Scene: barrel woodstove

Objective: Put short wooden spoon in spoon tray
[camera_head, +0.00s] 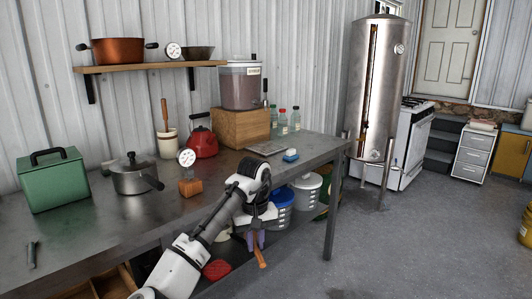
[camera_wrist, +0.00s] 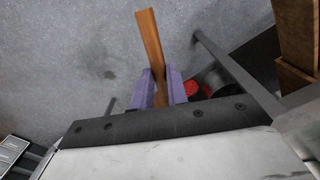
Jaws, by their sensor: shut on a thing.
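My gripper (camera_head: 256,240) points down in front of the workbench's front edge, its purple fingers below the level of the top. It is shut on a brown wooden piece (camera_head: 261,257), likely the short wooden spoon; its end sticks out below the fingers. In the wrist view the wooden piece (camera_wrist: 149,45) runs up from between the purple fingers (camera_wrist: 162,92), over grey floor; its other end is hidden. A flat grey metal piece (camera_head: 267,148) lies on the bench top beside a blue sponge; I cannot tell whether it is the spoon tray.
The steel workbench (camera_head: 90,235) holds a green box (camera_head: 55,180), a pot (camera_head: 133,176), a red kettle (camera_head: 203,142), a dial on a wooden block (camera_head: 190,187) and bottles (camera_head: 282,121). Buckets (camera_head: 305,190) stand on the lower shelf.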

